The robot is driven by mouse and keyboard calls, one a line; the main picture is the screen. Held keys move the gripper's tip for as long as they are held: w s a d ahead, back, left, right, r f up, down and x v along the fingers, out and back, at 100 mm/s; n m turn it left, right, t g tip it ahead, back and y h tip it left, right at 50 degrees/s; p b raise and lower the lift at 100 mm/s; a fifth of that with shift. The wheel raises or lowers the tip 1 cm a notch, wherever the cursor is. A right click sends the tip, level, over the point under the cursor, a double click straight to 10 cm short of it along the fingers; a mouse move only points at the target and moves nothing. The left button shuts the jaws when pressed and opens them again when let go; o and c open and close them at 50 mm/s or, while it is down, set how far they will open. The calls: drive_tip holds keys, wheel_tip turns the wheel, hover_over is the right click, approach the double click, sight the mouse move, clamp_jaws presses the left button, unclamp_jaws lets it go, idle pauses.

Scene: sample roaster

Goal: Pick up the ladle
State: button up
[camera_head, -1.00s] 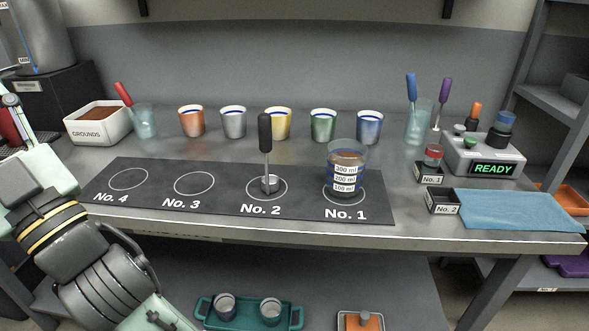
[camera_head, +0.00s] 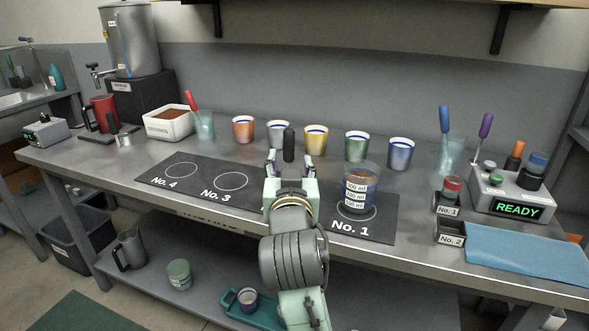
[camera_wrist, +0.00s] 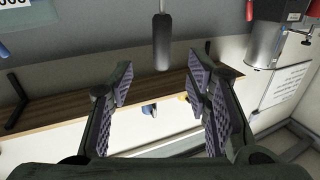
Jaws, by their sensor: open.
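The ladle stands upright at the No. 2 spot of the dark mat (camera_head: 382,228). Its black handle (camera_head: 289,143) shows above my gripper (camera_head: 290,161) in the head view; its metal cup and lower part are hidden behind my gripper and wrist. My gripper is open, with a finger on either side of the handle as seen from the head. In the wrist view, which looks upside down, the ladle handle (camera_wrist: 162,42) hangs at top centre, lined up with the gap of my gripper (camera_wrist: 160,78). I see no contact.
A measuring beaker (camera_head: 360,188) stands close on the right at No. 1. A row of coloured cups, including a yellow one (camera_head: 316,139), stands behind. Spots No. 3 (camera_head: 231,181) and No. 4 are empty. A white grounds box (camera_head: 169,123) sits at the left.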

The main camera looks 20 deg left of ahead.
sight(289, 147)
drive_tip(key=p+x, duration=0.4)
drive_tip(key=p, duration=0.1)
drive_tip(key=shift+w+a, duration=0.15)
drive_tip(key=shift+w, duration=0.1)
drive_tip(key=shift+p+x, duration=1.05)
drive_tip(key=shift+x, duration=1.65)
drive_tip(key=shift+f, duration=0.15)
drive_tip(key=shift+c, duration=0.2)
clamp_jaws()
